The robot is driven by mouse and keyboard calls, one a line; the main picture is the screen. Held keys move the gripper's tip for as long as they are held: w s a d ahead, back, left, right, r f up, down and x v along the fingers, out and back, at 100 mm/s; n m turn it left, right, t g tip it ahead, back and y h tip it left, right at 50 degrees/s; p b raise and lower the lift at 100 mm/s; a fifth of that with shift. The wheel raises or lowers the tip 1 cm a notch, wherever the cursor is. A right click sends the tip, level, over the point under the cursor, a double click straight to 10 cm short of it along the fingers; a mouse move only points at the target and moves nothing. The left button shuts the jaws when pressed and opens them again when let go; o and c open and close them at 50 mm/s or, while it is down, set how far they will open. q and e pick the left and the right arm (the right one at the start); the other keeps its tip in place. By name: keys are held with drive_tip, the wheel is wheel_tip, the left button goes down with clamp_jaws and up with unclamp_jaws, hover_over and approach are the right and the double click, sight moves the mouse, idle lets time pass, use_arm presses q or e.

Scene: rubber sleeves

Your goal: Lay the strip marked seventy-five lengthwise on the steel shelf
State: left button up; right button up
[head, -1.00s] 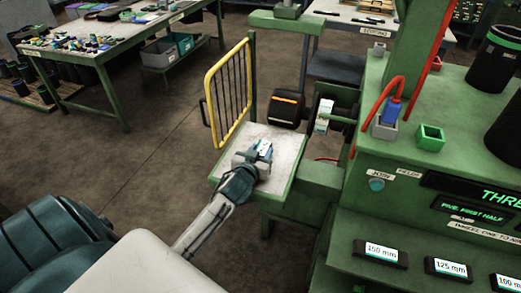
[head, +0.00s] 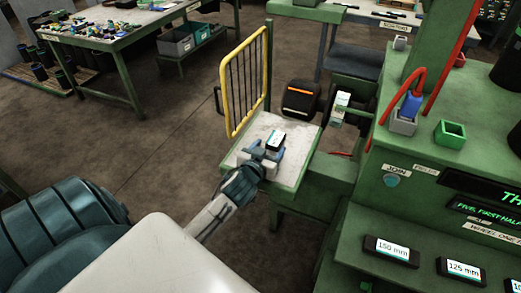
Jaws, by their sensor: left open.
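The steel shelf (head: 291,173) is a pale, flat plate beside the green machine. A small dark strip with a white label (head: 276,138) lies on it; the label is too small to read. My left gripper (head: 270,150) is open at the near end of the strip, low over the shelf. Its fingers hide part of the strip's near end, and I cannot tell whether they touch it. My right gripper is out of view.
A yellow guard frame (head: 228,90) stands along the shelf's left edge. A black unit with an orange stripe (head: 300,98) stands behind the shelf. Open floor lies left.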

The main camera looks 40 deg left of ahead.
use_arm(q)
drive_tip(key=b+v, duration=0.1)
drive_tip(key=v, duration=0.5)
drive_tip(key=shift+s+b, duration=0.3)
drive_tip(key=shift+s+d+r, duration=0.15)
drive_tip(key=shift+s+r, duration=0.05)
drive_tip(key=shift+s, duration=0.3)
